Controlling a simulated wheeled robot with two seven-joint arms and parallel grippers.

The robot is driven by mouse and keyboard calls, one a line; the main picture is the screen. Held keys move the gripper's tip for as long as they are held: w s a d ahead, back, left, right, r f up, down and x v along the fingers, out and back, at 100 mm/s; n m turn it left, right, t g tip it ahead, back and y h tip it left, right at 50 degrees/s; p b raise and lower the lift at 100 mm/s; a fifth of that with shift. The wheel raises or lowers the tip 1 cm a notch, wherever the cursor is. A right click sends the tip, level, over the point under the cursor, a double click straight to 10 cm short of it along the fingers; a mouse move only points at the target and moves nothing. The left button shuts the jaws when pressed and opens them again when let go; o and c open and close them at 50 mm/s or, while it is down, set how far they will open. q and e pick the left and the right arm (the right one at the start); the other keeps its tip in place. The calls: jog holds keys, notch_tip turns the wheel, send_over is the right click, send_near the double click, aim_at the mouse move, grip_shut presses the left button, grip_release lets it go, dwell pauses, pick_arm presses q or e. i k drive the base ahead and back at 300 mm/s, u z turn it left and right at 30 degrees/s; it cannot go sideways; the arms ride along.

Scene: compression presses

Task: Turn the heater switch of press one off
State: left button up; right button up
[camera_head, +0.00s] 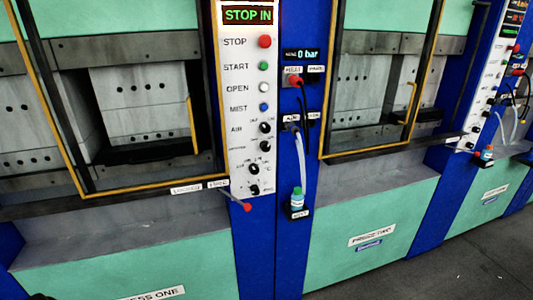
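Press one (150,293) is on the left, named by a label low on its green front. Its white control panel (238,110) has a lit display (248,15) reading "STOP IN", a column of buttons and several black knobs. On the blue column to the right, a red switch or knob (294,81) sits under a small label (293,70) that seems to read "HEAT". Its on or off position is too small to tell.
A "0 bar" display (302,54) is above the red switch. A hose (300,155) runs down to a small bottle (297,198) on a bracket. A red-tipped lever (247,207) sticks out below the panel. Press two (372,235) stands right. Grey floor (460,265) is clear.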

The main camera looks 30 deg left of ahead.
aim_at(265, 145)
jog(key=k, duration=1.3)
jog(key=z, duration=0.45)
jog(key=i, duration=0.55)
jog(key=z, duration=0.8)
jog(key=i, duration=0.8)
jog(key=u, duration=0.8)
jog(key=i, duration=0.75)
jog(key=u, duration=0.8)
